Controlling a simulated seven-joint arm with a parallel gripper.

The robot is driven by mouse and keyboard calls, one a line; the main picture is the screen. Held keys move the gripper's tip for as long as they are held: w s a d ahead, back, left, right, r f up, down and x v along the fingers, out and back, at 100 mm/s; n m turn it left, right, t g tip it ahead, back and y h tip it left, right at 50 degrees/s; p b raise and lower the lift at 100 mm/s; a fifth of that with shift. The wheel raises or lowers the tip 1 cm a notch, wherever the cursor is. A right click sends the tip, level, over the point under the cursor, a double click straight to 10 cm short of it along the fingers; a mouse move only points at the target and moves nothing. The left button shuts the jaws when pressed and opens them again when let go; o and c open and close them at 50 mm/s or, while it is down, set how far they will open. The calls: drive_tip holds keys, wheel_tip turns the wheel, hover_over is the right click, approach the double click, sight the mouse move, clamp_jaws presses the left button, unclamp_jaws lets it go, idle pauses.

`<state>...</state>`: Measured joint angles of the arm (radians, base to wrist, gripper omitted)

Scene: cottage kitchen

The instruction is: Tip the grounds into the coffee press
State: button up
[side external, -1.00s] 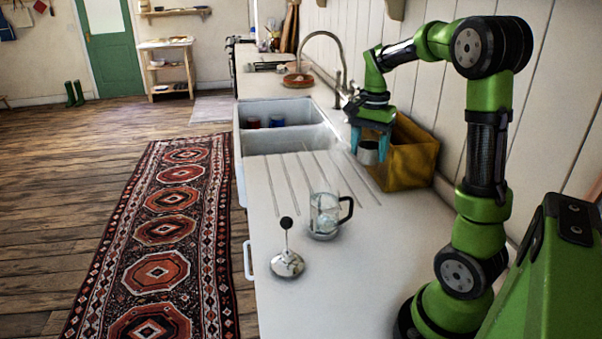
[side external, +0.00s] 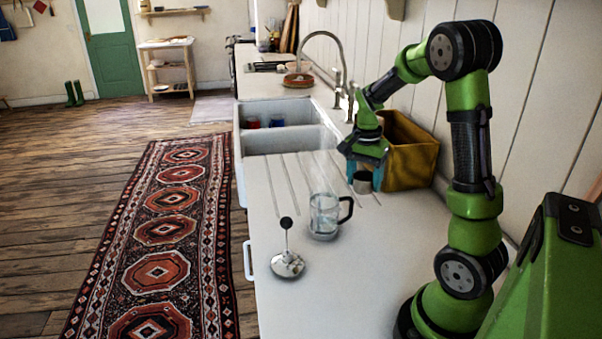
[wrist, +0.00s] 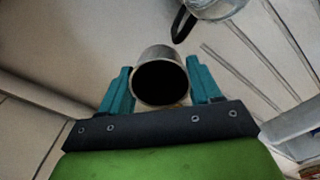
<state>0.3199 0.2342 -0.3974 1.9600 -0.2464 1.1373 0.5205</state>
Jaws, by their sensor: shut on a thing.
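The coffee press (side external: 325,215) is a clear glass beaker with a black handle, upright on the white counter. Its plunger lid (side external: 287,263) lies beside it, with the rod and black knob pointing up. My gripper (side external: 363,178) is shut on a small metal cup (side external: 362,184), beyond and to the right of the press. In the wrist view the cup (wrist: 160,57) sits between the teal fingers (wrist: 160,85), its dark mouth facing the camera. Whether grounds are inside is too dark to tell. The press's base and handle (wrist: 215,8) show at the top of the wrist view.
A yellow-brown box (side external: 412,158) stands against the wall, right behind my gripper. A white double sink (side external: 285,140) with cups in it lies beyond the grooved drainer.

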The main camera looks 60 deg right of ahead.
drive_tip(key=shift+w+a+r+g+h, duration=0.3)
drive_tip(key=shift+w+a+g+h, duration=0.3)
drive_tip(key=shift+g+h, duration=0.1)
drive_tip(key=shift+w+a+r+g+h, duration=0.7)
drive_tip(key=shift+w+a+g+h, duration=0.15)
drive_tip(key=shift+w+g+h, duration=0.1)
drive_tip(key=shift+w+a+r+g+h, duration=0.7)
drive_tip(key=shift+w+a+g+h, duration=0.15)
drive_tip(key=shift+g+h, duration=0.1)
drive_tip(key=shift+w+a+f+g+h, duration=0.1)
drive_tip(key=shift+w+a+g+h, duration=0.1)
drive_tip(key=shift+g+h, duration=0.55)
drive_tip(key=shift+w+a+r+g+h, duration=0.1)
drive_tip(key=shift+w+a+g+h, duration=0.1)
drive_tip(key=shift+g+h, duration=0.6)
drive_tip(key=shift+w+a+f+g+h, duration=0.1)
drive_tip(key=shift+w+a+g+h, duration=0.1)
drive_tip(key=shift+g+h, duration=0.55)
drive_tip(key=shift+w+a+g+h, duration=0.2)
drive_tip(key=shift+g+h, duration=0.5)
drive_tip(key=shift+w+a+r+g+h, duration=0.1)
drive_tip(key=shift+w+a+g+h, duration=0.1)
drive_tip(key=shift+g+h, duration=0.4)
drive_tip(key=shift+w+a+r+g+h, duration=0.1)
drive_tip(key=shift+a+g+h, duration=0.05)
drive_tip(key=shift+g+h, duration=0.45)
drive_tip(key=shift+w+a+r+g+h, duration=0.15)
drive_tip(key=shift+r+g+h, duration=0.45)
drive_tip(key=shift+r, duration=0.1)
idle(0.5)
